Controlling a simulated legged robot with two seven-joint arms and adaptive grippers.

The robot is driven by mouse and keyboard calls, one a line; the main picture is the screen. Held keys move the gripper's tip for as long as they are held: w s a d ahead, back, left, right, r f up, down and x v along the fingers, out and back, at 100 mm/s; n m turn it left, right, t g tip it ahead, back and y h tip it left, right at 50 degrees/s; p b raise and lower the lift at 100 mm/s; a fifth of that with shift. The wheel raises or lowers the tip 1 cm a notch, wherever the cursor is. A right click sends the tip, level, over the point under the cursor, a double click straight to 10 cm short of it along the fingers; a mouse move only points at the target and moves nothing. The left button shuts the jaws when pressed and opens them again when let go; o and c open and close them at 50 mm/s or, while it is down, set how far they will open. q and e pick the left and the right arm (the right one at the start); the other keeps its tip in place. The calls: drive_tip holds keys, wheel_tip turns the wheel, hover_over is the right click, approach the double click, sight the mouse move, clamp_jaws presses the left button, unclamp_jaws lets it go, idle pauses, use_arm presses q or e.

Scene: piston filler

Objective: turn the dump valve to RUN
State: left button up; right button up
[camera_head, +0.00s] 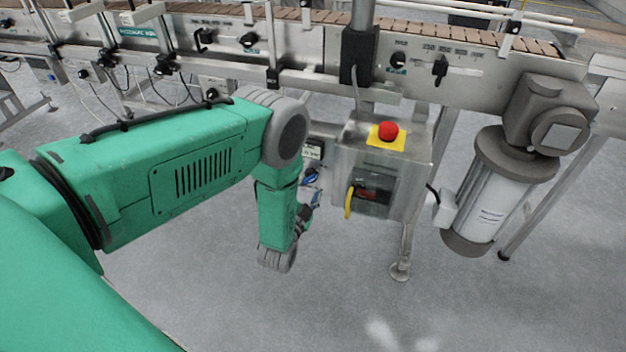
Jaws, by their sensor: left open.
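My left arm reaches in from the left and bends down at the grey wrist joint. My left gripper (306,212) shows as a small dark part beside the green forearm end, mostly hidden by it. It is open, and nothing is seen held in it. Just above it is a small blue handle (311,176) on a panel partly hidden behind my arm. No label for the dump valve or RUN can be read, so I cannot tell for sure that this handle is the valve. My right gripper is not in view.
Right of my gripper hangs a steel control box (410,165) with a red stop button (388,131) on top and a yellow handle (349,202) on its front. A motor (487,195) stands farther right. The conveyor (310,62) runs across the back. The floor in front is clear.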

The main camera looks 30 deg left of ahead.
use_arm(q)
drive_tip(key=v, duration=0.7)
drive_tip(key=shift+s, duration=0.15)
drive_tip(key=shift+f, duration=0.1)
drive_tip(key=s+d+r+n+g+h+p, duration=0.1)
drive_tip(key=s+r+n+g+p, duration=0.1)
drive_tip(key=s+g, duration=0.3)
drive_tip(key=s+d+r+n+g+h+p, duration=0.2)
drive_tip(key=s+g, duration=0.4)
drive_tip(key=s, duration=0.7)
drive_tip(key=s+d+r+n+g+h+p, duration=0.1)
drive_tip(key=s+r+g+p, duration=0.2)
drive_tip(key=s, duration=0.7)
drive_tip(key=g+p, duration=0.1)
drive_tip(key=g, duration=0.1)
drive_tip(key=shift+d+r+n+g+p, duration=0.35)
drive_tip(key=shift+d+r+n+g, duration=0.05)
